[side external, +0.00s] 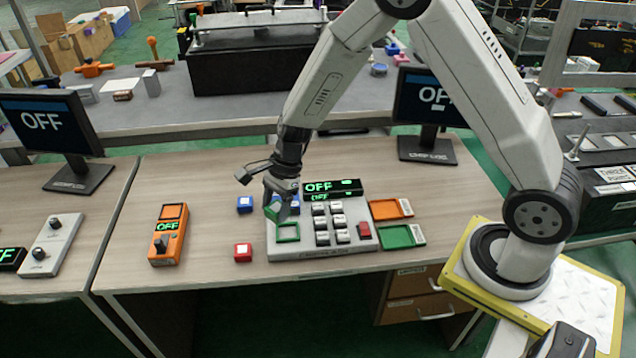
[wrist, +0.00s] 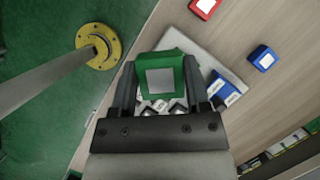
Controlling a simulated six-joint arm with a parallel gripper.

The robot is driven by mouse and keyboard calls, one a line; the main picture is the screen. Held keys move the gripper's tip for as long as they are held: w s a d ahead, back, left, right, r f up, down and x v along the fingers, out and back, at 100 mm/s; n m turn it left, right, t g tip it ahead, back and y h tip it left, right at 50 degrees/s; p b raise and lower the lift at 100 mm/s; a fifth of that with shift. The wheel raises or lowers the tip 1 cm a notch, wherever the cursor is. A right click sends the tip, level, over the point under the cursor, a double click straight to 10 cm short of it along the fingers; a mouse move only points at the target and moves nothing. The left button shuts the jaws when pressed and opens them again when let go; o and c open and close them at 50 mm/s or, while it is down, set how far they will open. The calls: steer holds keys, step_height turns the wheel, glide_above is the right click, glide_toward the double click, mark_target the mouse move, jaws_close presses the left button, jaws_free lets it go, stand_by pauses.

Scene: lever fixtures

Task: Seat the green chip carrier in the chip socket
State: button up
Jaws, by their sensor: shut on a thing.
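The green chip carrier (side external: 271,212) is between the jaws of my gripper (side external: 280,203), tilted, above the left part of the grey panel. In the wrist view the carrier (wrist: 160,62) is a green square with a grey centre, and the two fingers of my gripper (wrist: 160,80) close on its left and right sides. The chip socket (side external: 288,232) appears as a green-edged square at the panel's front left. The carrier is above and slightly left of it, apart from it as far as I can tell. The wrist view does not clearly show the socket, behind the carrier.
The grey panel (side external: 320,251) also bears several keys, a red button (side external: 364,230) and a display (side external: 332,187) reading OFF. A red block (side external: 243,252) and a blue block (side external: 244,204) lie to its left. Orange (side external: 390,209) and green (side external: 402,236) trays lie to its right.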

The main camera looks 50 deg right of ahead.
steer(key=n, duration=0.2)
steer(key=r+n+g, duration=0.1)
steer(key=n, duration=0.1)
steer(key=shift+s+d+r+g, duration=0.1)
steer(key=shift+s+r+g, duration=0.05)
steer(key=shift+s+g, duration=0.2)
steer(key=s+d+r+n+g+h, duration=0.3)
steer(key=d+n, duration=0.4)
steer(key=n, duration=0.7)
steer(key=shift+d+r+n+h, duration=0.15)
steer(key=shift+r+n+h, duration=0.25)
steer(key=shift+r+h, duration=0.65)
steer(key=shift+s+r+y, duration=0.1)
steer(key=shift+r+y, duration=0.1)
steer(key=shift+y, duration=0.05)
steer(key=s+d+f+m+t+y, duration=0.1)
steer(key=s+d+f+m+t, duration=0.1)
steer(key=d+m, duration=0.5)
steer(key=s+d+f+m+t+y, duration=0.1)
steer(key=s+d+f+m+t, duration=0.2)
steer(key=s+d+m, duration=0.3)
steer(key=s+d+f+m+t+y, duration=0.1)
steer(key=s+d+f+m, duration=0.3)
steer(key=d+m, duration=0.4)
steer(key=m+t, duration=0.1)
steer(key=m, duration=0.5)
steer(key=shift+s+d, duration=0.15)
steer(key=shift+d, duration=0.05)
